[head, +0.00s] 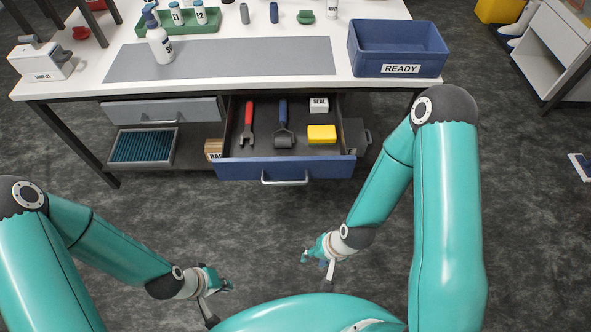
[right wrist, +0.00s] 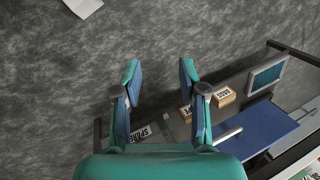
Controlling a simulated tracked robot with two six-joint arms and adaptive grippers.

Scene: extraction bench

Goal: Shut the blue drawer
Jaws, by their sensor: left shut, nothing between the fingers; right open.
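The blue drawer (head: 232,168) is pulled out under the bench, with a silver bar handle (head: 284,180) on its front. Inside lie a red-handled wrench (head: 248,122), a blue-handled roller (head: 283,132), a yellow block (head: 321,134) and a white box marked SEAL (head: 319,104). In the right wrist view the blue drawer front (right wrist: 255,130) and its handle (right wrist: 229,135) show at right. My right gripper (head: 318,258) is open and empty, in front of and below the drawer, apart from it. My left gripper (head: 222,285) is shut and empty, further left and nearer to me.
A grey drawer (head: 165,110) sits shut to the left, above a tray with a teal ribbed insert (head: 143,147). A blue READY bin (head: 398,45) stands on the bench's right end. A box (head: 213,149) is beside the blue drawer. The floor in front is clear.

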